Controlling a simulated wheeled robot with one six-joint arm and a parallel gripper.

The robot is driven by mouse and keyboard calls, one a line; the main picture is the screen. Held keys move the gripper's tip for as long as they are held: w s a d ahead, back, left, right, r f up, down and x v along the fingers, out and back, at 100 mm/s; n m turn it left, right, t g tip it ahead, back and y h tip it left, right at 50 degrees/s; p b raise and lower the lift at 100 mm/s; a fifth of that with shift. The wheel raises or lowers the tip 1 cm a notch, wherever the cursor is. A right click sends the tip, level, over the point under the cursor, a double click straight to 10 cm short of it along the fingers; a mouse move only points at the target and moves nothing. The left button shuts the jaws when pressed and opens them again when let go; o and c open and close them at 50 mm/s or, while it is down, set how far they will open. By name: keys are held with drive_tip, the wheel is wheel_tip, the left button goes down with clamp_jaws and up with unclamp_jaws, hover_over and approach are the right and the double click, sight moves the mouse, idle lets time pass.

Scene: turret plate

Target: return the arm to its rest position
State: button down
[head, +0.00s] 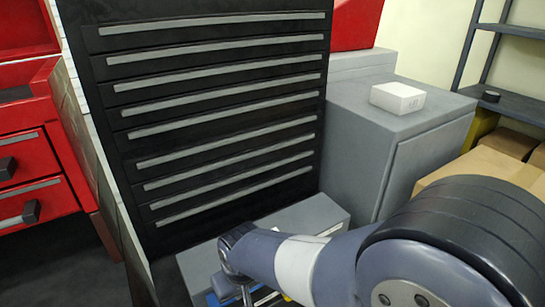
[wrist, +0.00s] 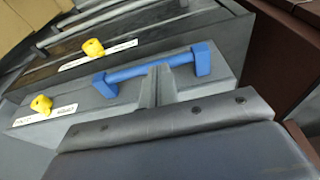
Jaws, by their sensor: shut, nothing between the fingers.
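My arm reaches from the lower right of the head view to a low grey box (head: 315,215) in front of the black cabinet. The arm's end is over the box, and the fingers are mostly hidden there. In the wrist view my gripper (wrist: 157,88) is shut and empty. Its grey fingertips overlap the middle of a blue bar handle (wrist: 150,68) on the box's grey face (wrist: 225,75). I cannot tell whether they touch the handle.
Two yellow knobs, one upper (wrist: 93,47) and one lower (wrist: 41,104), sit by white labels. A black drawer cabinet (head: 215,110) stands behind. A grey cabinet (head: 375,130) with a white box (head: 397,98) is at right. Red drawers (head: 40,190) are at left.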

drive_tip(key=w+v, duration=0.1)
drive_tip(key=v, duration=1.3)
drive_tip(key=shift+a+r+g+p, duration=0.3)
drive_tip(key=shift+r+g+p, duration=0.15)
drive_tip(key=shift+r, duration=0.1)
